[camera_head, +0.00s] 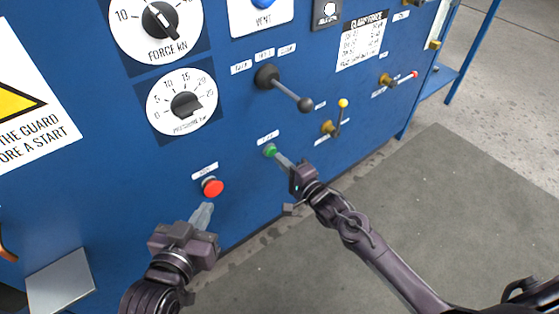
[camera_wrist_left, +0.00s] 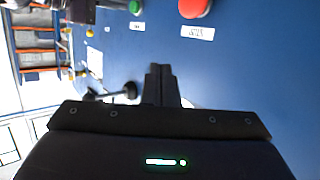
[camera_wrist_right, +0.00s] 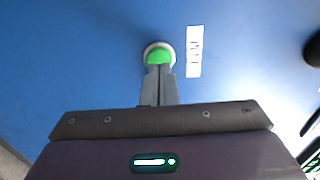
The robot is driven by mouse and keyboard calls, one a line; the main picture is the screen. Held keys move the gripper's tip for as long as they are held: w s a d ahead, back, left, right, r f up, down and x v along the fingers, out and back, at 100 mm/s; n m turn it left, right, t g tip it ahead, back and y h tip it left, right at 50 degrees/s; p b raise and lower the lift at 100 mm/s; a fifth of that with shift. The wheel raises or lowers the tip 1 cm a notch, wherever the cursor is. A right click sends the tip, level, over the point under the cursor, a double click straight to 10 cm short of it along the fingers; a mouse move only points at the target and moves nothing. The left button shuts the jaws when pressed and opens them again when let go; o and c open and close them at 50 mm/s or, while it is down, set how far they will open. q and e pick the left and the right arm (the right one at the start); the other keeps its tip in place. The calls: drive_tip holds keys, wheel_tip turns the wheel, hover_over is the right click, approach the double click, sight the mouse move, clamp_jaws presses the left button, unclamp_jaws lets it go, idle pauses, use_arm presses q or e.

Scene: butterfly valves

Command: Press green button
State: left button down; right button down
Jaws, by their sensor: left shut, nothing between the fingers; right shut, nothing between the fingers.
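The green button (camera_head: 269,150) sits on the blue panel in the head view, under a small white label. In the right wrist view the green button (camera_wrist_right: 159,56) has a pale ring around it. My right gripper (camera_head: 279,157) is shut and empty, its fingertips right at the button's lower edge; I cannot tell if they touch. In the right wrist view the fingertips (camera_wrist_right: 159,68) overlap the button's lower part. My left gripper (camera_head: 207,207) is shut and empty, just below the red button (camera_head: 213,187). The green button also shows at the top of the left wrist view (camera_wrist_left: 135,7).
A black-knobbed lever (camera_head: 285,88) and a yellow-tipped valve handle (camera_head: 340,115) stick out above and right of the green button. Two dials (camera_head: 183,103) are at upper left. Grey floor (camera_head: 440,200) is open at right.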

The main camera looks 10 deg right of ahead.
use_arm(q)
drive_tip(key=shift+w+r+t+h, duration=0.2)
drive_tip(key=shift+r+t, duration=0.25)
drive_tip(key=shift+r, duration=0.5)
drive_tip(key=shift+w+r+t+h, duration=0.1)
drive_tip(key=shift+w+r+t, duration=0.3)
drive_tip(key=shift+r, duration=0.5)
use_arm(e)
drive_tip(key=shift+w+a, duration=0.3)
drive_tip(key=shift+w, duration=0.3)
use_arm(q)
drive_tip(key=shift+s, duration=0.1)
